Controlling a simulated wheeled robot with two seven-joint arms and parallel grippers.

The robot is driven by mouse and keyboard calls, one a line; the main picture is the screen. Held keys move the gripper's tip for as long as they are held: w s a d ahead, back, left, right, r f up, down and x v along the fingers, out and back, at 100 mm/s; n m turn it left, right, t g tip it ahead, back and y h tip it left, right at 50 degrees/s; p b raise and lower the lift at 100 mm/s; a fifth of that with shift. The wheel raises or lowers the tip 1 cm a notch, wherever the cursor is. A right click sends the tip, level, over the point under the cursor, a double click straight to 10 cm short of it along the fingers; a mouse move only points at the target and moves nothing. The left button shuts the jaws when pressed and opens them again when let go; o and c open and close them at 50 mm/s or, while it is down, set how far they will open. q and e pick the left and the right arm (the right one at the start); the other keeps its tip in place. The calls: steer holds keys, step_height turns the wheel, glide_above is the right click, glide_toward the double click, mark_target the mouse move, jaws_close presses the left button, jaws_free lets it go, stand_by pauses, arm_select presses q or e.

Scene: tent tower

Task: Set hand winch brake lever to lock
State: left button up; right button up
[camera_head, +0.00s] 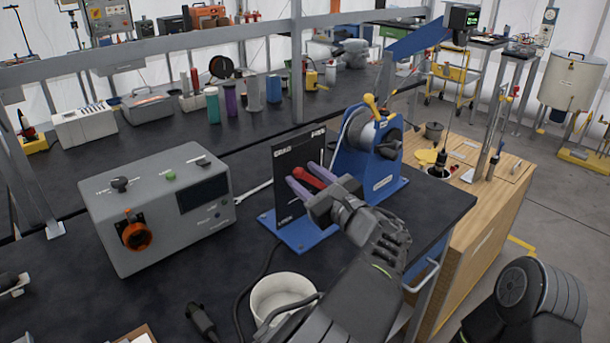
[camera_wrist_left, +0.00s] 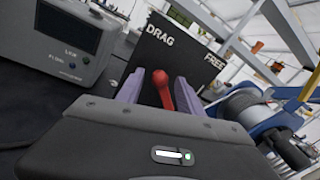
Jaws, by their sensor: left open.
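The brake lever is red (camera_head: 308,178). It stands in front of a black panel (camera_head: 290,152) on a blue base (camera_head: 300,237). In the left wrist view the red lever (camera_wrist_left: 162,88) has its round knob below the word DRAG; FREE is at the panel's right. A label low on the panel is too small to read surely. My left gripper (camera_head: 305,180) is open, its two purple fingers on either side of the lever; whether they touch it I cannot tell. The blue winch (camera_head: 372,170) with a yellow handle stands behind right. My right gripper is not in view.
A grey control box (camera_head: 155,205) with an orange knob stands left on the dark bench. A white bowl (camera_head: 283,296) and a black cable lie near the front. A wooden cabinet (camera_head: 480,215) adjoins at right. Bottles and cases line the back bench.

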arm_select(q)
steer(key=shift+w+a, duration=0.15)
steer(key=shift+w, duration=0.1)
jaws_close()
stand_by(0.3)
steer(key=shift+f, duration=0.1)
stand_by(0.8)
